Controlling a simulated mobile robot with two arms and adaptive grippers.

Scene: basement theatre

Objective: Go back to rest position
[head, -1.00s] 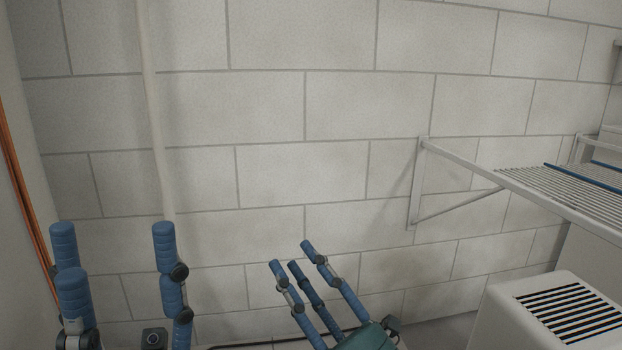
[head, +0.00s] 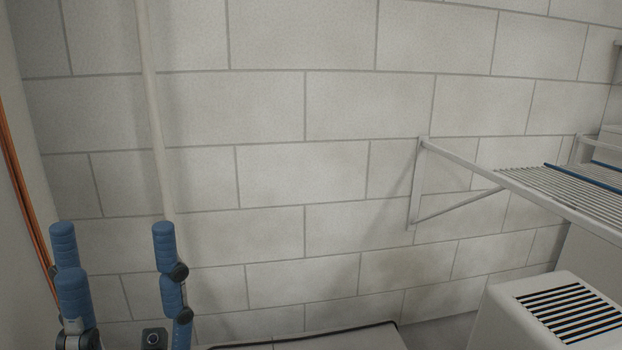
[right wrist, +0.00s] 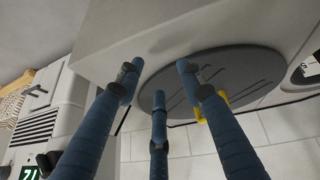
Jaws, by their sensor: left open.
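My left gripper (head: 113,235) stands at the lower left of the head view, its blue fingers pointing up and spread wide apart. Nothing is between them. My right gripper is out of the head view. In the right wrist view its three blue fingers (right wrist: 159,80) are apart, with nothing held between the tips. Behind them is a pale surface with a dark round disc (right wrist: 228,72). I cannot tell whether the fingers touch it.
A pale block wall (head: 300,170) fills the head view, with a vertical pipe (head: 150,110) at left. A wire rack (head: 570,190) juts out at right above a white vented box (head: 510,315). A pale flat top (head: 330,342) lies at the bottom. A yellow piece (right wrist: 201,113) is by the disc.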

